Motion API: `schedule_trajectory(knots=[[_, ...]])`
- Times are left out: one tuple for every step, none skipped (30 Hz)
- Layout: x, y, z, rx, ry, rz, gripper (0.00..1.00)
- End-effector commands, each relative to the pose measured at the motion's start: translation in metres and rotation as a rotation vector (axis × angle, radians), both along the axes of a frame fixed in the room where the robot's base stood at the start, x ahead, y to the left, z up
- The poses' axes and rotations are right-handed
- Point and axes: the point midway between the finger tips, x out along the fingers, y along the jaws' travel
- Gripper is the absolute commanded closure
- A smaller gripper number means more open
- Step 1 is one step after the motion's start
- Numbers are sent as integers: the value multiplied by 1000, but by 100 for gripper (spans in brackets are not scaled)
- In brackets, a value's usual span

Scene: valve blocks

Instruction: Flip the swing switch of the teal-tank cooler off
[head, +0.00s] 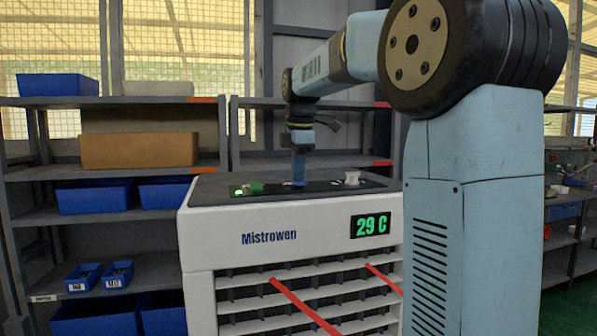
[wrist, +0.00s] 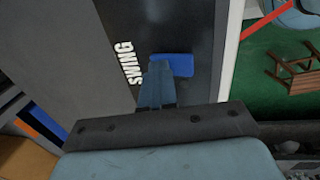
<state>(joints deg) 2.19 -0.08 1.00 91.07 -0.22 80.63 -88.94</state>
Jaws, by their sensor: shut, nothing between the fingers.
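The cooler (head: 310,215) is a white cabinet marked "Mistrowen", with a lit green "29 C" display (head: 370,226) and a dark top panel. No teal tank shows. The blue swing switch (wrist: 176,64) lies beside the printed word SWING (wrist: 129,63) in the wrist view. In the head view its blue edge (head: 295,184) shows under my gripper. My gripper (wrist: 157,64) is shut and empty, pointing down at the left end of the switch. Its fingertips cover that end, and I cannot tell whether they touch it. Which way the switch is tilted is unclear.
On the same panel are a lit green switch (head: 247,189) to the left and a pale knob (head: 352,178) to the right. Red streamers (head: 300,305) stick out from the front louvres. Shelves with blue bins (head: 95,197) and a cardboard box (head: 140,150) stand behind.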

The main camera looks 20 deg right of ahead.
Motion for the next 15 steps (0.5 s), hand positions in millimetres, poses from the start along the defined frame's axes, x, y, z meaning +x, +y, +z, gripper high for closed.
schedule_trajectory(knots=[[-1,2,-4,2,10,1,100],[-1,2,-4,2,11,1,100],[-1,2,-4,2,11,1,100],[-2,2,-4,2,12,1,100],[-2,2,-4,2,12,1,100],[-3,2,-4,2,13,1,100],[-4,2,-4,2,14,1,100],[-5,2,-4,2,14,1,100],[-7,2,-4,3,15,1,100],[-8,2,-4,3,16,1,100],[-10,2,-4,3,16,1,100],[-11,2,-3,3,16,1,100],[-12,2,-3,2,16,1,100],[-13,2,-3,2,16,1,100],[-15,2,-3,2,16,1,100]])
